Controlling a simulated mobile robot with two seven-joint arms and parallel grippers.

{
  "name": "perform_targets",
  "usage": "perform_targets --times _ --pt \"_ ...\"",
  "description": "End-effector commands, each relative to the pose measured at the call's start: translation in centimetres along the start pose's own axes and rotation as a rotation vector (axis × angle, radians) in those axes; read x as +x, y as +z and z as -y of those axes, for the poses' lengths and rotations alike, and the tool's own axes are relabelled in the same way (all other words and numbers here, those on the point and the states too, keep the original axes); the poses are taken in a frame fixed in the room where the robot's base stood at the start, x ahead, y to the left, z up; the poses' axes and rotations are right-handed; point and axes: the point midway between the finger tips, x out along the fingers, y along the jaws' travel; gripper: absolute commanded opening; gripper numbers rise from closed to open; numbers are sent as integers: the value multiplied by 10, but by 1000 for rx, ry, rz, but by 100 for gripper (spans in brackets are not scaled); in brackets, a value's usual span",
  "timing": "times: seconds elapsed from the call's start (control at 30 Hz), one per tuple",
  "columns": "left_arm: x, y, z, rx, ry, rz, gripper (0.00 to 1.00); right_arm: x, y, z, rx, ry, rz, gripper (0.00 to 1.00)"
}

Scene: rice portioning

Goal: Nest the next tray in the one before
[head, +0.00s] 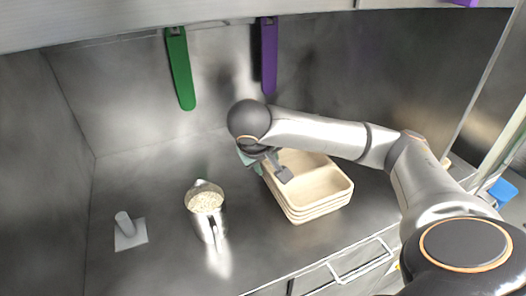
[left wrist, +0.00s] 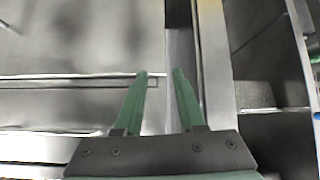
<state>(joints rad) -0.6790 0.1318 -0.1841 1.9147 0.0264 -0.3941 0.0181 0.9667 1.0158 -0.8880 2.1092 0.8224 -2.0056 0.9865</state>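A stack of nested cream trays (head: 322,208) stands on the steel counter, right of centre in the head view. Several rims show close together at the front corner. My right gripper (head: 268,168) is at the stack's back left edge, with one finger over the inside of the top tray and the other outside the rim. Its fingers look spread apart; the wrist partly hides the contact. My left gripper (left wrist: 160,74) shows only in the left wrist view, its two green fingers apart with nothing between them.
A metal jug (head: 209,222) filled with rice stands left of the trays. Green (head: 181,70) and purple (head: 268,58) strips hang on the back wall. The counter between is clear.

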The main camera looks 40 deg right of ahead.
Motion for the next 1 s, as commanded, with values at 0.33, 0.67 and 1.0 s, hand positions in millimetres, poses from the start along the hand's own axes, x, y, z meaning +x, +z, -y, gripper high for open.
perform_targets --times 0.33,0.67,1.0 --pt "-21 -24 -2 0 0 -4 39 -55 -2 0 0 0 -4 39" --pt "-20 -22 -2 -1 0 0 39 -71 0 0 0 0 0 39" --pt "-20 -22 -2 -1 0 1 39 -73 0 0 0 1 2 39"
